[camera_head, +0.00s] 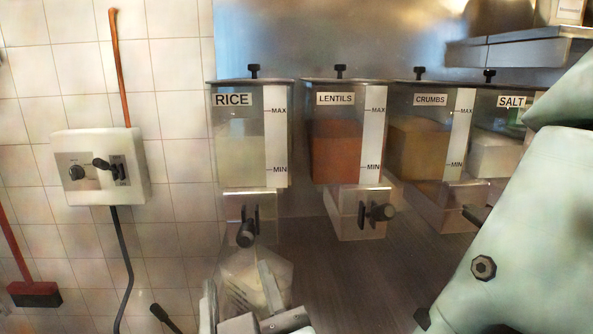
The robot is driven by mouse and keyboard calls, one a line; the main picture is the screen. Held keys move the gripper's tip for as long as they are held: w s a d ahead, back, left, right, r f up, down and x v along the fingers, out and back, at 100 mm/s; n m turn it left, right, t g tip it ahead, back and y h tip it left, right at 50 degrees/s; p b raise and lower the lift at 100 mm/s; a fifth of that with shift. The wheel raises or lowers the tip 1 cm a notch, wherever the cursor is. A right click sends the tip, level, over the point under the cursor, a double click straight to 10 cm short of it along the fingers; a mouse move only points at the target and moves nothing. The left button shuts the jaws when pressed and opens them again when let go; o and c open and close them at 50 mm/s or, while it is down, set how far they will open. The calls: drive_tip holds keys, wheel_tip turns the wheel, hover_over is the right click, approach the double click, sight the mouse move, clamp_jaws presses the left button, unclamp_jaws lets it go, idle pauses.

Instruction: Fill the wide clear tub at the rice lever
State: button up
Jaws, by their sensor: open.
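The rice dispenser (238,148) is a clear bin labelled RICE at the left end of the row, with pale contents between its MIN and MAX marks. Its black lever (247,234) sticks out from the clear outlet below. A clear, many-sided tub (276,262) shows directly under the lever. Pale stuff shows through it, but I cannot tell whether that is rice inside. My gripper (240,304) is open at the bottom of the view, its light fingers overlapping the tub's lower part. I cannot tell whether they touch it. The tub's base is hidden.
Dispensers for lentils (335,150), crumbs (415,150) and salt (495,155) stand to the right. My pale green arm covers the lower right. A white switch box (100,166) with a dark cable is on the tiled wall at left, and a red-headed brush (35,294) hangs lower left.

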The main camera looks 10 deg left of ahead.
sight(246, 245)
drive_tip(key=s+d+m+h+p, duration=0.1)
drive_tip(key=s+m+h+p, duration=0.15)
drive_tip(key=s+p, duration=0.2)
drive_tip(key=shift+h, duration=0.45)
drive_tip(key=p+x, duration=0.2)
drive_tip(key=x, duration=0.3)
drive_tip(key=p+x, duration=0.1)
drive_tip(key=x, duration=0.5)
drive_tip(key=p+x, duration=0.2)
drive_tip(key=x, duration=0.3)
drive_tip(key=shift+w+d+r+p, duration=0.1)
drive_tip(key=shift+w+d+p, duration=0.2)
drive_tip(key=shift+w+a, duration=0.2)
drive_tip(key=shift+w, duration=0.45)
drive_tip(key=shift+c, duration=0.4)
